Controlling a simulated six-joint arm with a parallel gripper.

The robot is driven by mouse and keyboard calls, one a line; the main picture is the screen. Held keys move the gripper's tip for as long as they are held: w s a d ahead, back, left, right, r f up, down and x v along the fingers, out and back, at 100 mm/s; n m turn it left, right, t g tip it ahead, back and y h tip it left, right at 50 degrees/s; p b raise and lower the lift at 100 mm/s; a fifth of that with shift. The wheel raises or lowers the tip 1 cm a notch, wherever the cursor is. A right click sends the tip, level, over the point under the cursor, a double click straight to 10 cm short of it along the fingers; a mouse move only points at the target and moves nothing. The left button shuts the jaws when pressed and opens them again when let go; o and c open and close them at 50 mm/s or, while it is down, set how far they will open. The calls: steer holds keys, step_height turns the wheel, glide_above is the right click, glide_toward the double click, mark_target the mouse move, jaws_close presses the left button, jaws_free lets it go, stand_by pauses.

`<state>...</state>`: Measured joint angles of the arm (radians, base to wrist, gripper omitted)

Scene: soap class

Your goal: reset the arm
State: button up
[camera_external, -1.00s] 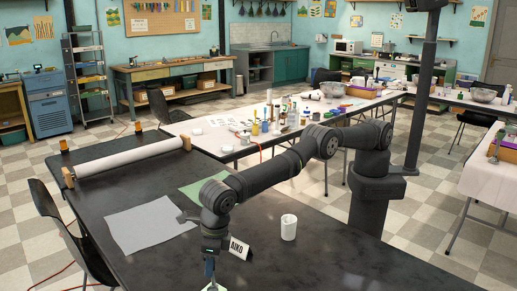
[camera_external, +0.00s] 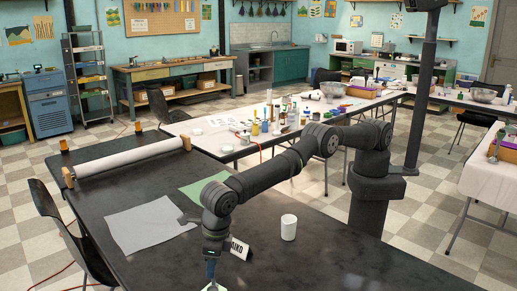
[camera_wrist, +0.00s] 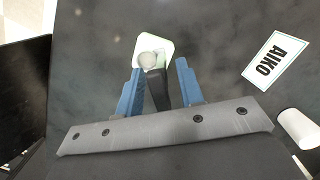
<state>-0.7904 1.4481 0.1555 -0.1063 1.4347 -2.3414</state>
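My gripper (camera_wrist: 159,68) shows in the wrist view as two blue fingers spread apart, so it is open. A dark stem with a round pale knob (camera_wrist: 148,61) stands between the fingers, with visible gaps on both sides. Under or behind it lies a small white and pale green square (camera_wrist: 163,45) on the dark table. In the external view my gripper (camera_external: 211,271) points down low over the near part of the table, and a whitish thing shows below it at the picture's bottom edge.
A white cup (camera_external: 288,227) stands farther right. A grey sheet (camera_external: 145,226), a green sheet (camera_external: 203,189) and a white roll (camera_external: 130,157) lie behind. The table's right side is clear.

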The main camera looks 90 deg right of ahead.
steer(key=r, duration=0.3)
steer(key=s+r, duration=0.1)
steer(key=r, duration=0.5)
steer(key=shift+s, duration=0.2)
steer(key=f, duration=0.4)
steer(key=w+f, duration=0.1)
steer(key=f, duration=0.6)
steer(key=shift+w+f, duration=0.35)
step_height(320, 180, up, 5)
steer(key=shift+w+d+f, duration=0.1)
steer(key=shift+w+d+r, duration=0.1)
steer(key=shift+d+r, duration=0.25)
steer(key=shift+d, duration=0.25)
